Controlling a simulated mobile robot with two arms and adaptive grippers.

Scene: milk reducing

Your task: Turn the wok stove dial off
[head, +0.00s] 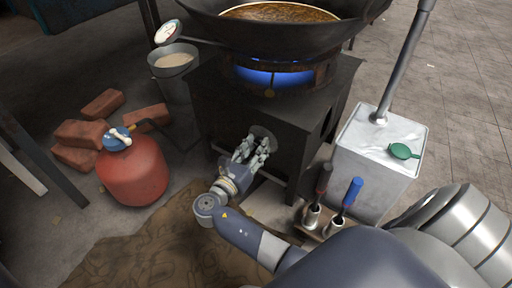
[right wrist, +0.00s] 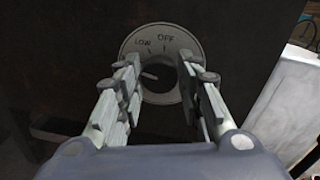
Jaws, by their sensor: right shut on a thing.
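The wok stove (head: 225,95) is a dark metal box with a blue flame (head: 272,77) burning under a large wok (head: 280,35). Its round, light dial plate (right wrist: 182,42) is marked LOW and OFF along the top. The dark knob (right wrist: 158,75) in its middle has a white pointer mark that points to the left, away from OFF. My right gripper (head: 260,147) is at the stove's front face. In the right wrist view, its fingers (right wrist: 160,82) are on both sides of the knob, shut on it. They partly hide the knob's sides and the plate. My left gripper is not in view.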

